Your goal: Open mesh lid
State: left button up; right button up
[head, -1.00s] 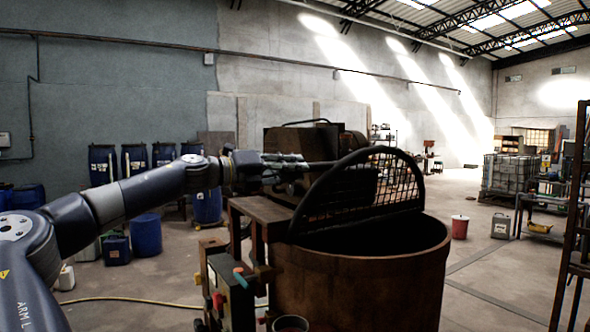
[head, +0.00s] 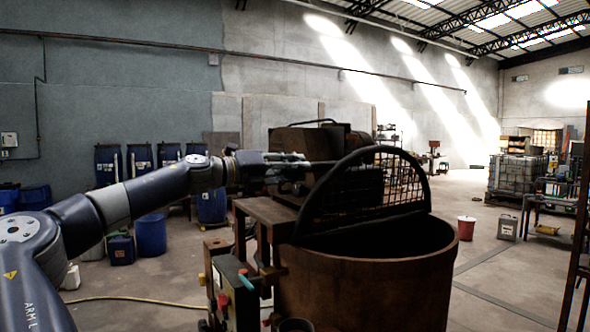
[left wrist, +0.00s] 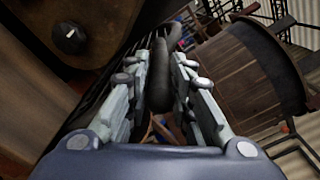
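The mesh lid (head: 400,183) is a half-round dark grid with a thick black rim. It stands steeply raised over the brown vat (head: 370,285), whose dark inside shows in front of it. My left gripper (head: 302,160) is beside the lid's upper left side, with a dark bar running from its fingertips to the rim. In the left wrist view the pale fingers (left wrist: 160,75) lie on both sides of this dark round-ended handle bar (left wrist: 159,95) and appear closed against it. Exact contact is partly hidden. My right gripper is not in view.
A rusty frame (head: 265,210) and a control box (head: 235,290) with knobs stand left of the vat. Blue drums (head: 150,235) stand farther left. A red bucket (head: 466,228) and a grey canister (head: 507,227) are on the floor at right. A dark rack stands at the right edge.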

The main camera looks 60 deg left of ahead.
pick_arm(q)
jog(key=shift+a, duration=0.15)
dwell(0.5)
jog(key=shift+s, duration=0.1)
jog(key=s+a, duration=0.1)
jog(key=s, duration=1.1)
jog(key=shift+w, duration=0.1)
